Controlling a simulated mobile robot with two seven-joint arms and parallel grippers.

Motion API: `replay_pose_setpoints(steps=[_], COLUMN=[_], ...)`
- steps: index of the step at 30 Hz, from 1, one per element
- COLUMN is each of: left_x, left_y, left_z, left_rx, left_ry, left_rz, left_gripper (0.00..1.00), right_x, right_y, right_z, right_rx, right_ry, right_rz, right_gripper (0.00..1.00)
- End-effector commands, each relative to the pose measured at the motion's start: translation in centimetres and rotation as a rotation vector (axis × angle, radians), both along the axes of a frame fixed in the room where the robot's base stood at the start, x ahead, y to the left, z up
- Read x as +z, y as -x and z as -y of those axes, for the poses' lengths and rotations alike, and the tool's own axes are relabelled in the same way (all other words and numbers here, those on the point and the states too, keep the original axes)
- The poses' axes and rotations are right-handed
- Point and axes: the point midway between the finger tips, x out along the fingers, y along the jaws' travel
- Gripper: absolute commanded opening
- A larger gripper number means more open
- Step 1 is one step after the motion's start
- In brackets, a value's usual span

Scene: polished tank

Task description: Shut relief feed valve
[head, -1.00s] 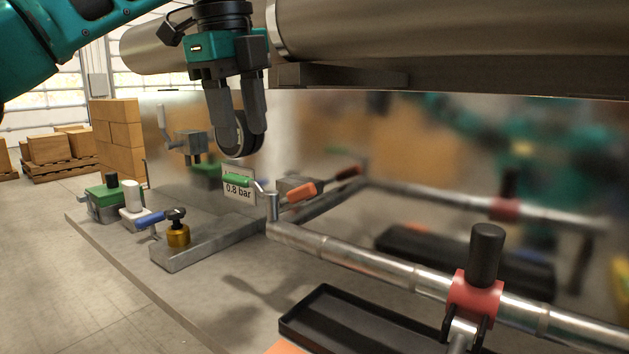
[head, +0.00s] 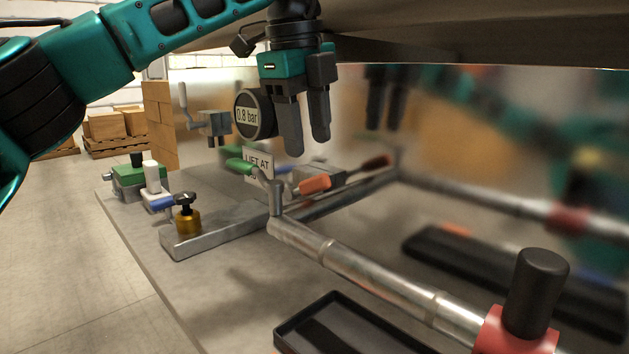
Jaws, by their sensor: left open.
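No label naming the relief feed valve is readable, so I cannot tell which handle belongs to it. A green-handled lever (head: 241,165) and an orange-handled lever (head: 315,184) show near the upright post at the pipe end. A blue-handled lever (head: 160,203) is farther left beside a brass fitting (head: 187,221). My left gripper (head: 304,149) points down above the orange handle, fingers apart and empty. A round gauge (head: 247,116) reading "0.8 bar" is just left of its fingers. A sign (head: 258,164) reading "LIFT AT" is partly hidden by the green lever. My right gripper is not in view.
The polished tank wall (head: 480,130) mirrors the scene. A pipe (head: 370,276) runs to a red collar with a black knob (head: 537,285) at front right. A black tray (head: 345,335) lies in front. The dark tank underside is overhead.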

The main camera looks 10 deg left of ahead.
Motion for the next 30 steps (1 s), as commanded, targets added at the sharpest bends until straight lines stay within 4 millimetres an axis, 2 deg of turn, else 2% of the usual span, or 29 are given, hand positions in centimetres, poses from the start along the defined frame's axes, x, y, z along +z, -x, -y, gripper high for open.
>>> replay_pose_setpoints(steps=[1, 6, 12, 23, 30], left_x=[-1.4, -4.5, -6.6, -7.0, -7.0], left_y=[-0.2, -0.7, -1.0, -1.1, -1.1], left_z=[0.0, 0.3, 0.5, 0.6, 0.6], left_rx=[0.000, 0.000, 0.000, 0.000, 0.000], left_ry=[-0.001, -0.001, 0.000, 0.000, 0.000], left_rz=[-0.003, -0.002, 0.000, 0.001, 0.001], left_gripper=[0.48, 0.48, 0.48, 0.48, 0.27], right_x=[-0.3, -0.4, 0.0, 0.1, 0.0], right_y=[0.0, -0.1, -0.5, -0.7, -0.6], right_z=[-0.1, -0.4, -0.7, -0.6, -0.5], right_rx=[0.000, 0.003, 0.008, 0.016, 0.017], right_ry=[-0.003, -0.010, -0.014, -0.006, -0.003], right_rz=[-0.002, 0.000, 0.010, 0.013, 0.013], right_gripper=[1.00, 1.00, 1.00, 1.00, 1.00])
